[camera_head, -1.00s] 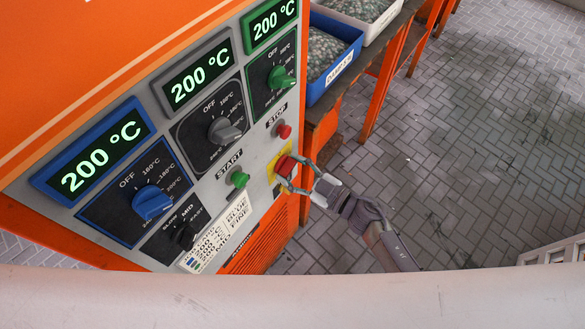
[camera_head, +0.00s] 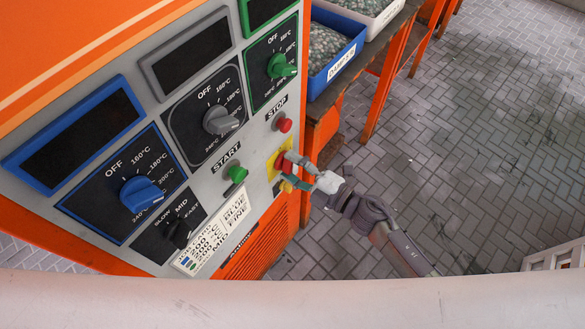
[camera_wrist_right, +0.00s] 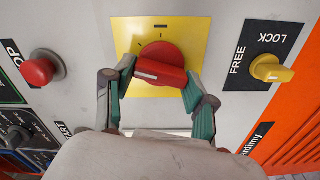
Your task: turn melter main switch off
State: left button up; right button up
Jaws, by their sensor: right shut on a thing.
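The melter main switch is a red rotary knob (camera_wrist_right: 162,55) on a square yellow plate (camera_wrist_right: 192,30). In the head view the red knob (camera_head: 281,159) sits at the right edge of the orange melter's grey panel, partly hidden by my fingers. My right gripper (camera_wrist_right: 160,82) is shut on the knob's handle, with one green-padded finger at each end. The handle lies nearly level in the wrist view, its right end slightly lower. The right gripper also shows in the head view (camera_head: 290,172). The melter's three displays (camera_head: 190,52) are dark. My left gripper is not in view.
A red STOP button (camera_head: 285,125) and green START button (camera_head: 237,173) are close by. A yellow LOCK/FREE knob (camera_wrist_right: 270,69) sits right of the switch in the wrist view. Blue (camera_head: 336,65), grey and green dials fill the panel.

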jog(key=shift+f+n+b, duration=0.15)
jog(key=shift+n+b, duration=0.5)
jog(key=shift+n, duration=0.95)
jog(key=o, duration=1.2)
jog(key=shift+c, duration=0.2)
jog(key=shift+d, duration=0.1)
jog(key=v, duration=1.2)
